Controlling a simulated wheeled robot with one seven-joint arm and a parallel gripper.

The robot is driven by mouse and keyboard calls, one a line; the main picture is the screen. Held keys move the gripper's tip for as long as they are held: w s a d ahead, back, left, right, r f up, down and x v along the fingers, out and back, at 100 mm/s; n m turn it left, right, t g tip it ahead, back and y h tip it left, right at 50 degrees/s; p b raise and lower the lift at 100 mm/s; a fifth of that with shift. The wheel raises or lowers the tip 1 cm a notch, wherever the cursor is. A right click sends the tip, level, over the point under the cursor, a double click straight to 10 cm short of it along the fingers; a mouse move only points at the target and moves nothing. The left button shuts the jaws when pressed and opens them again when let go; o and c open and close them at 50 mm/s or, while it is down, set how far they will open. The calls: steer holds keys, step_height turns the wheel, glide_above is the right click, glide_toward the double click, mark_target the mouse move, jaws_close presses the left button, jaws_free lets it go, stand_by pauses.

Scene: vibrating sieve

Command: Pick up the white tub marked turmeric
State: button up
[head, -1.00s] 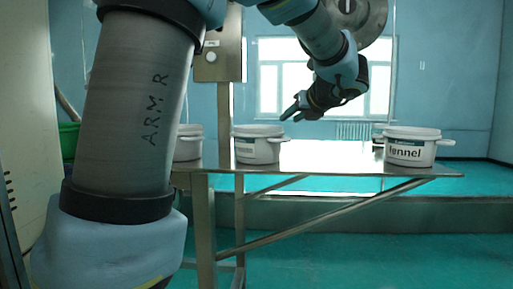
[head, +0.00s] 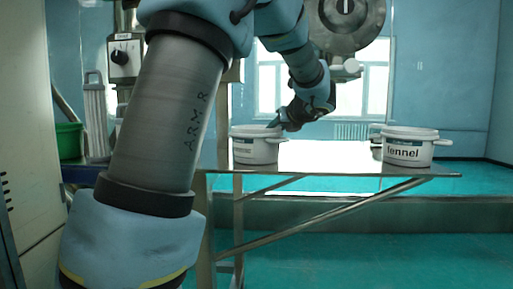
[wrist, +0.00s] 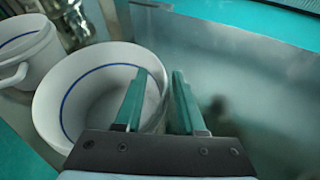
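A white tub (head: 256,150) with a blue-topped label stands on the metal table; its lettering is too small to read, so I cannot confirm it says turmeric. My gripper (head: 277,124) is at the right side of its rim. In the wrist view the open-topped tub (wrist: 75,95) has a blue line inside. There my gripper (wrist: 157,98) is open, its two green fingers apart, one over the tub's opening and the other outside its right rim. I cannot tell whether either finger touches the wall.
A tub marked fennel (head: 405,150) stands at the table's right, with another tub (head: 376,134) partly hidden behind it. A second tub (wrist: 25,50) is close on the left in the wrist view. The metal table (head: 330,158) is bare between the middle and fennel tubs. A green container (head: 69,140) is at far left.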

jaws_close()
stand_by(1.3)
